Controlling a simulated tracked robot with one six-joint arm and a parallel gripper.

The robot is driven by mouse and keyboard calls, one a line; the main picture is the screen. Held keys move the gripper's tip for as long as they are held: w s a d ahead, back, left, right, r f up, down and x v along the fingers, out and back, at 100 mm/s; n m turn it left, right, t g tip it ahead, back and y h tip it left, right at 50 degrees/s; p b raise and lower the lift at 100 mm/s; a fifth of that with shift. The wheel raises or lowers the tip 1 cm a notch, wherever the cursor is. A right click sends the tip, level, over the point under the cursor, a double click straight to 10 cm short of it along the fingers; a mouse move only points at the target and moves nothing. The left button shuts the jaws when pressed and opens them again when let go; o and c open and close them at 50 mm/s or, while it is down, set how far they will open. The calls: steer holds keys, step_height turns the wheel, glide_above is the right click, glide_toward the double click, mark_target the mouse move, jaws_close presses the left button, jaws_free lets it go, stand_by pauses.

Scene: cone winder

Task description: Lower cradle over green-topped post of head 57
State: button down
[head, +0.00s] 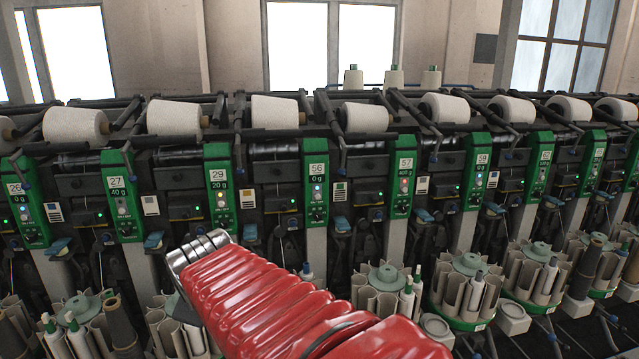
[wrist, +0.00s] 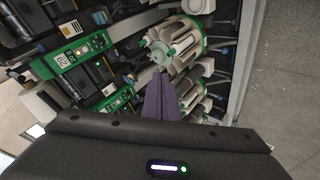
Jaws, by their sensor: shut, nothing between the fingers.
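The green panel of head 57 (head: 403,183) stands right of centre in the head view, reading 400 g, with a small red light. A white cone (head: 366,117) lies on the dark rail above, to the panel's upper left, beside a black cradle arm (head: 328,110). I cannot tell for certain which cradle belongs to head 57. My gripper (wrist: 160,72) shows in the wrist view as purple fingers, shut and empty, apart from the panels and pointing toward a round creel. Its fingers are not visible in the head view.
My red-sleeved arm hides part of the lower middle in the head view. Neighbouring panels, such as 56 (head: 316,182) and 59 (head: 475,171), stand close on both sides. Round creels (head: 468,290) with tubes line the front. Bare floor (wrist: 285,70) shows at the wrist view's right.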

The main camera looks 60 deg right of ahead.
steer(key=w+d+r+n+t+h, duration=0.1)
steer(key=w+d+n+h, duration=0.15)
steer(key=d, duration=0.65)
steer(key=w+d+r+n+h, duration=0.1)
steer(key=d+n, duration=0.3)
steer(key=d, duration=0.6)
steer(key=w+d+r+n+t+h, duration=0.1)
steer(key=w+d+r+n, duration=0.15)
steer(key=d, duration=0.65)
steer(key=s+d+f+n+t+h, duration=0.1)
steer(key=s+d+n, duration=0.4)
steer(key=d, duration=0.6)
steer(key=s+d+f+n+h, duration=0.1)
steer(key=s+d+f+n, duration=0.2)
steer(key=d+n, duration=0.3)
steer(key=s+d, duration=0.1)
steer(key=d, duration=0.4)
steer(key=shift+s+d+f+n+t+h, duration=0.2)
steer(key=shift+s+n+t+h, duration=0.1)
steer(key=shift+s+t+h, duration=0.1)
steer(key=shift+w, duration=0.15)
steer(key=w+d+r, duration=0.3)
steer(key=w+d, duration=0.3)
steer(key=shift+d, duration=0.15)
